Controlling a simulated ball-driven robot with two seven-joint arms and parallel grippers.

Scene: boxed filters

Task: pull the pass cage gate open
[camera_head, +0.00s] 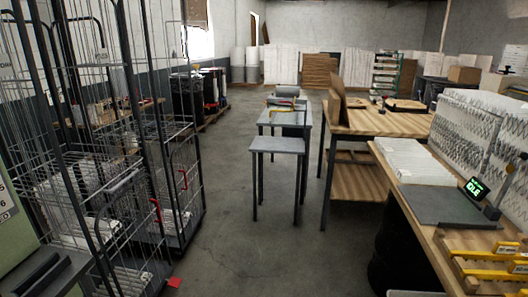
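Tall wire roll cages with dark posts fill the left side. The nearer cage (120,205) has wire mesh panels and pale items inside. A second cage (185,190) stands just behind it, to the right. A red handle or latch (156,211) shows on the near cage's edge, and another red handle (183,179) on the farther one. I cannot tell which cage is the pass cage, or whether its gate is shut or ajar. Neither of my grippers is in view.
A small grey table (278,146) stands mid-room. A wooden workbench (440,205) at right carries white filters (415,160), a grey mat and a small display reading "IDLE" (476,188). Clear concrete floor (265,250) lies between cages and bench. A small red piece (174,283) is low on the floor.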

